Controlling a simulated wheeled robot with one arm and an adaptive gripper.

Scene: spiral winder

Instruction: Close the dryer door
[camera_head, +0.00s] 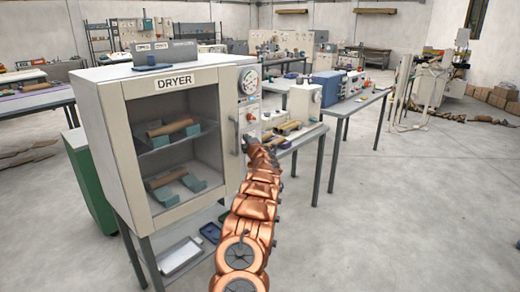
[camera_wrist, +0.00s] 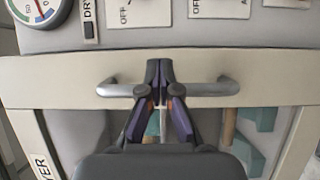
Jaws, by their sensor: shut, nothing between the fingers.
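The dryer (camera_head: 95,120) is a pale cabinet on legs at the left of the head view. Its glass-fronted door (camera_head: 183,82), labelled DRYER, lies against or very near the front of the cabinet; I cannot tell if it is fully shut. The door handle (camera_head: 234,131) is a vertical bar at the door's right edge. In the wrist view the metal handle (camera_wrist: 215,88) runs across the picture. My gripper (camera_wrist: 158,98) is shut and empty, its fingers over the middle of the handle; contact is unclear. In the head view my gripper (camera_head: 250,142) is small beside the handle.
The dryer's control panel (camera_head: 249,95) with a dial and switches is right of the door. Tubes (camera_head: 170,127) lie on holders on shelves inside. A table with equipment (camera_head: 300,138) stands close right of my arm. Open floor lies at the right front.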

